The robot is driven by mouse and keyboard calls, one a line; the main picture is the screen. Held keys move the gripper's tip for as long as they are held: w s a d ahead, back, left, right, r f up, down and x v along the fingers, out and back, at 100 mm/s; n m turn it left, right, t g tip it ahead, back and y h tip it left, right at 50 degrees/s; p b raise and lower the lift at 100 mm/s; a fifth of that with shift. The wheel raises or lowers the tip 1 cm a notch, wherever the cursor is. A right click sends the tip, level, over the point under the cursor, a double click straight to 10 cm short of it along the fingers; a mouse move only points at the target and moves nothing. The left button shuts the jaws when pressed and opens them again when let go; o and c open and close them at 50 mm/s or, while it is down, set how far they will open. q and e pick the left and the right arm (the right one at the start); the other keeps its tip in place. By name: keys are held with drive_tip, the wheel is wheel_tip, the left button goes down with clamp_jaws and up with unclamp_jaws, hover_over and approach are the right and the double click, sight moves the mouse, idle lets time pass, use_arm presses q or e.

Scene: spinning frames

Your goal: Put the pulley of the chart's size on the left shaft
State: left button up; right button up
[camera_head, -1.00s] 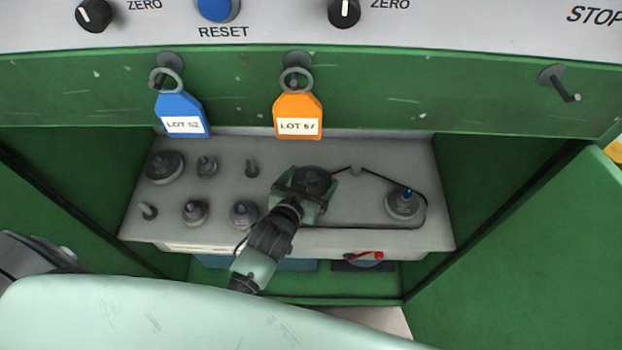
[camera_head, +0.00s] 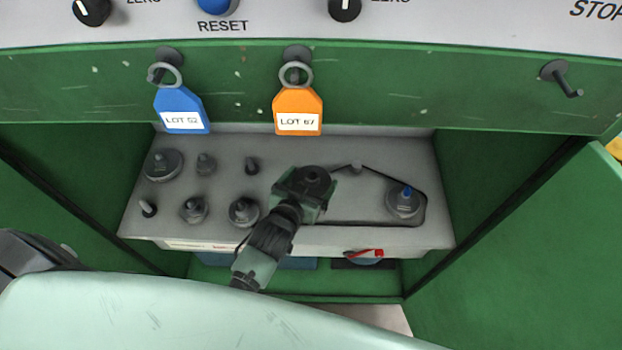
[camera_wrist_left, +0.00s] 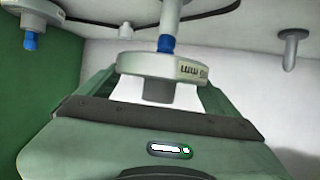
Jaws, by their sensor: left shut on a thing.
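I cannot tell whether the tip has entered the bore. In the head view the gripper hides this shaft. The chart is not in view. My right gripper is not in view.
Several other grey pulleys stand on pegs at the left, including a large one (camera_head: 163,165). A belt (camera_head: 385,174) runs round the right pulley (camera_head: 404,203) and past a small post (camera_head: 356,168). Blue (camera_head: 181,110) and orange (camera_head: 298,112) tags hang above. Green walls flank the bench.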

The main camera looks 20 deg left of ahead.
use_arm(q)
drive_tip(key=shift+f+b, duration=0.6)
drive_tip(key=shift+f, duration=0.3)
drive_tip(key=shift+f, duration=0.35)
drive_tip(key=shift+f+b, duration=0.75)
drive_tip(key=shift+f, duration=0.35)
drive_tip(key=shift+f, duration=0.35)
drive_tip(key=shift+f+b, duration=0.7)
drive_tip(key=shift+f, duration=0.05)
drive_tip(key=shift+f, duration=0.15)
idle(0.3)
